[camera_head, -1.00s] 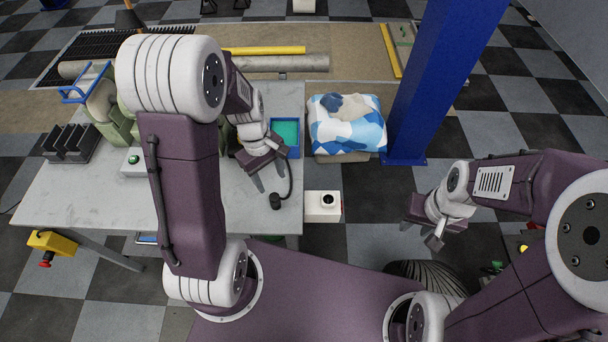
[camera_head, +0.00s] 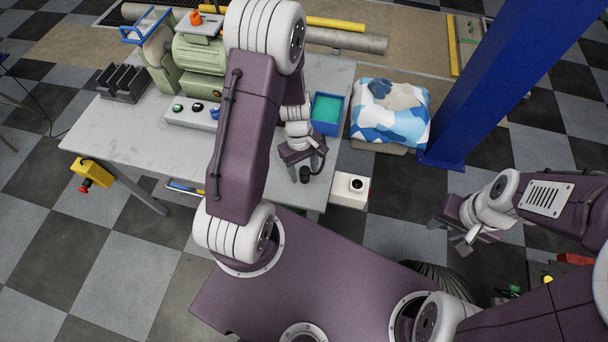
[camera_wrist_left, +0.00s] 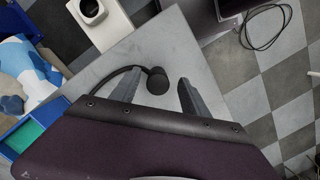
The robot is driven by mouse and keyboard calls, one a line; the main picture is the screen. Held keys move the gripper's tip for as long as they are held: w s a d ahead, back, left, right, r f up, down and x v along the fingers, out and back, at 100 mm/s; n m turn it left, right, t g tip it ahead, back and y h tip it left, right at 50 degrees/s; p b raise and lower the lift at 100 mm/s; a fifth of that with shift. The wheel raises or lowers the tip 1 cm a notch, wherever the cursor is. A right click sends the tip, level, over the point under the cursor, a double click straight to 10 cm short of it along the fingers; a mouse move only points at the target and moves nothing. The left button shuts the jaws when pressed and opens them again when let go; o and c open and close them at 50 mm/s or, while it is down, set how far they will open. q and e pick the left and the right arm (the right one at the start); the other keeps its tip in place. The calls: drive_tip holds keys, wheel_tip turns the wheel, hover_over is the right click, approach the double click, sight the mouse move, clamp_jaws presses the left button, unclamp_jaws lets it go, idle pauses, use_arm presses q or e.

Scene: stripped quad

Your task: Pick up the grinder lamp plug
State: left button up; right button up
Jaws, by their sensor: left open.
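The lamp plug (camera_head: 305,174) is a black round piece on a black cord, at the right front corner of the grey workbench. It also shows in the left wrist view (camera_wrist_left: 157,82), with its cord curving to the left. My left gripper (camera_head: 305,168) is open above the bench corner. In the left wrist view its fingers (camera_wrist_left: 158,94) stand on either side of the plug, with gaps visible and nothing held. My right gripper (camera_head: 450,236) is off to the right, away from the bench, with its fingers apart and empty.
A white box with a black round socket (camera_head: 352,188) stands beside the bench's right edge. A blue tray with a green inside (camera_head: 327,114) lies behind the gripper. The green grinder (camera_head: 200,62) and a dark rack (camera_head: 122,84) stand further left. A blue column (camera_head: 505,75) rises at right.

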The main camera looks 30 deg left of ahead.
sight(306, 171)
use_arm(q)
drive_tip(key=shift+f, duration=0.4)
drive_tip(key=shift+w+d, duration=0.15)
clamp_jaws()
drive_tip(key=shift+r, duration=0.1)
wheel_tip(306, 171, up, 4)
drive_tip(key=shift+r+p, duration=0.1)
drive_tip(key=shift+p, duration=0.45)
drive_tip(key=s+d+r+b, duration=0.5)
drive_tip(key=s+d+r, duration=0.1)
drive_tip(key=s, duration=0.4)
drive_tip(key=shift+r, duration=0.35)
